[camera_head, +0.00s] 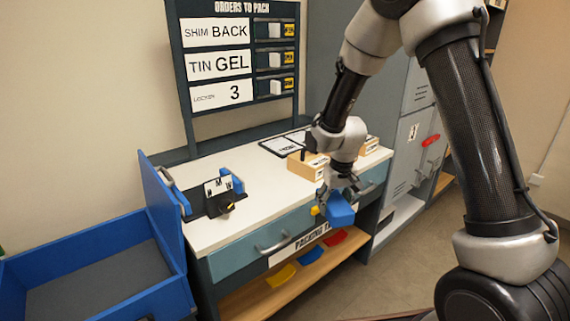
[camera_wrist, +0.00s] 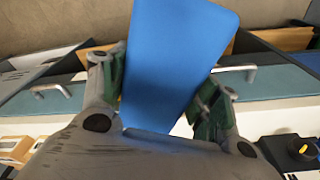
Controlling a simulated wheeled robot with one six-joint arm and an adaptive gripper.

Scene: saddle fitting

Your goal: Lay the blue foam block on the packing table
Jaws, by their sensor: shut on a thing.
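The blue foam block (camera_head: 340,208) is in my gripper (camera_head: 335,193), in front of the packing table's front edge. In the wrist view the blue foam block (camera_wrist: 175,65) fills the space between the two fingers of my gripper (camera_wrist: 160,90), which are shut on its sides. The packing table (camera_head: 215,230) has a white top and teal drawers. Its top also shows in part in the wrist view (camera_wrist: 270,117). The block is apart from the table top. My wrist hides part of the table's right side.
A black fixture (camera_head: 222,200) with blue parts stands on the table's left. Wooden boxes (camera_head: 308,166) stand at the back right. A blue bin (camera_head: 100,237) is at the left. Coloured pieces (camera_head: 312,257) lie on the lower shelf. The table's front middle is clear.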

